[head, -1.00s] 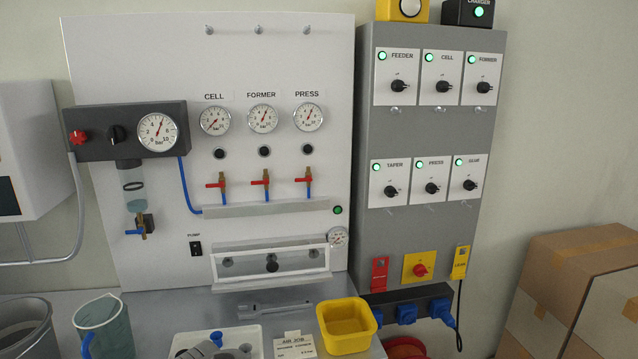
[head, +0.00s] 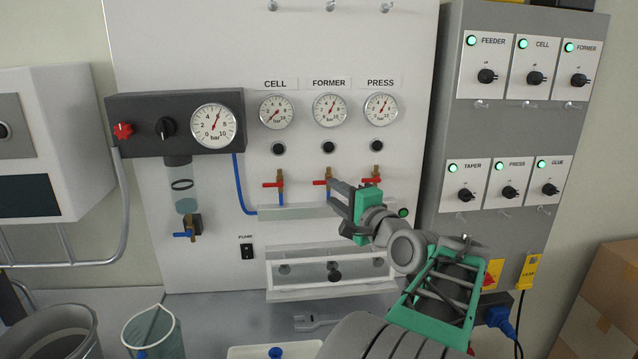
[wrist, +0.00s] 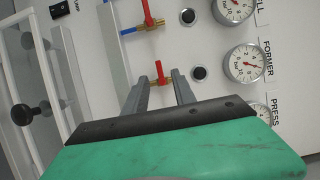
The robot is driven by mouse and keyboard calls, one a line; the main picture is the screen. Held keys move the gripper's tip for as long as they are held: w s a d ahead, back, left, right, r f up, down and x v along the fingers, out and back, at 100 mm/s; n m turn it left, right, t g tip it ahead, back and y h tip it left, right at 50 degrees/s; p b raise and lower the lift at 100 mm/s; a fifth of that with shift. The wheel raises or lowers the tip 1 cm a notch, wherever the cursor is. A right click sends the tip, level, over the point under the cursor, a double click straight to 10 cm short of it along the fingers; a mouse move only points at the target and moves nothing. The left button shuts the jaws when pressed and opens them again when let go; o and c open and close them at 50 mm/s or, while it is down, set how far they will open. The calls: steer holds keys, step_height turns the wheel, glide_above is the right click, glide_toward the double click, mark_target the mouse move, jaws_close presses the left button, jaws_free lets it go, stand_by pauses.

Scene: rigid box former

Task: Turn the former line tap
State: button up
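The former line tap (head: 320,182) has a red lever lying across its brass body, below the FORMER gauge (head: 330,110). It also shows in the wrist view (wrist: 160,72), between my fingertips as seen there. My gripper (head: 338,193) is open in front of the panel, just right of and below this tap in the head view. Its two fingers (wrist: 160,80) are spread and hold nothing. I cannot tell whether they touch the lever. The gripper hides part of the tap's lower side in the head view.
The cell tap (head: 274,184) stands left and the press tap (head: 372,183) right, close to my gripper. A ledge (head: 300,212) runs beneath the taps, with a clear-fronted box (head: 290,290) lower down. A grey switch cabinet (head: 445,130) stands right.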

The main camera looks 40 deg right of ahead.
mark_target(319, 183)
steer(key=p+x, duration=0.1)
steer(key=x, duration=0.4)
steer(key=shift+w, duration=0.35)
jaws_close()
